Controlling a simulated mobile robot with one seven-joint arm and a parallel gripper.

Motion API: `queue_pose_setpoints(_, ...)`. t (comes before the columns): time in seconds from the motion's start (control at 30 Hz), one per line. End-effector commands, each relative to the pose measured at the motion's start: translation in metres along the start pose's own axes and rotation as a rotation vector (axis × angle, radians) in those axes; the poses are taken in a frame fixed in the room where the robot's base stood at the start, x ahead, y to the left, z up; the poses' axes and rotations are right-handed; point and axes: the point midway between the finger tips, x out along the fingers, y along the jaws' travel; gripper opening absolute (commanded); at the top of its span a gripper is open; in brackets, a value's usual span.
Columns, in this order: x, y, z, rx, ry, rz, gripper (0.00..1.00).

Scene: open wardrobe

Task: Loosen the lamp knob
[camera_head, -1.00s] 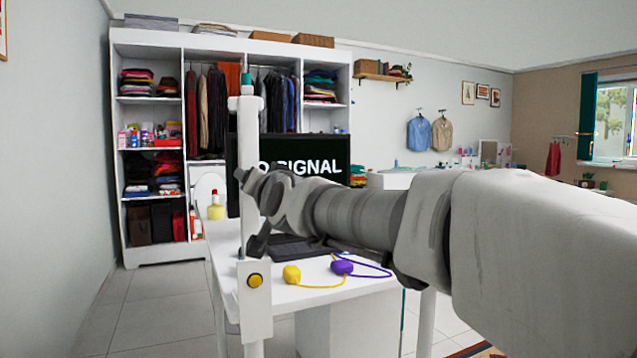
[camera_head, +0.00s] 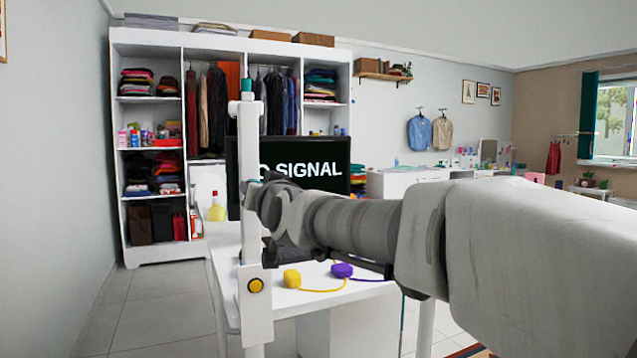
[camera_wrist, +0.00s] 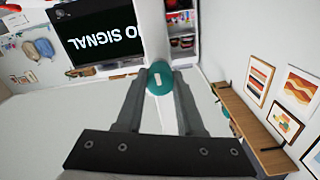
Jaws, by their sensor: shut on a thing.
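The lamp knob (camera_wrist: 160,78) is a teal round piece with a small pale mark, at the upper middle of the wrist view. My gripper (camera_wrist: 160,80) has its two grey fingers on either side of it, shut on it. In the head view, my gripper (camera_head: 252,190) is at the white upright post (camera_head: 250,140), about halfway up. The wrist and arm hide most of the fingers and knob there. Another teal piece (camera_head: 247,84) tops the post, and a yellow round button (camera_head: 255,285) is on its lower block.
A white table (camera_head: 320,300) stands behind the post, with a yellow block (camera_head: 291,278) and a purple block (camera_head: 342,270) on a cord. A black screen (camera_head: 300,160) stands behind my wrist. The open wardrobe (camera_head: 117,65) is farther back.

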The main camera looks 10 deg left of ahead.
Motion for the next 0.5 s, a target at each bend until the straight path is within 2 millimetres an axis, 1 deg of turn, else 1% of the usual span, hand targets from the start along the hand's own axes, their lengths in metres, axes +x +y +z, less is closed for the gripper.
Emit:
queue_pose_setpoints(0.03, 0.0000, -0.0006, -0.0022, -0.034, -0.001, 0.000, 0.00)
queue_pose_setpoints(0.27, -0.0002, -0.0011, -0.0021, -0.201, -0.001, -0.001, 0.00)
queue_pose_setpoints(0.5, -0.0004, -0.0012, -0.0020, -0.408, -0.001, -0.001, 0.00)
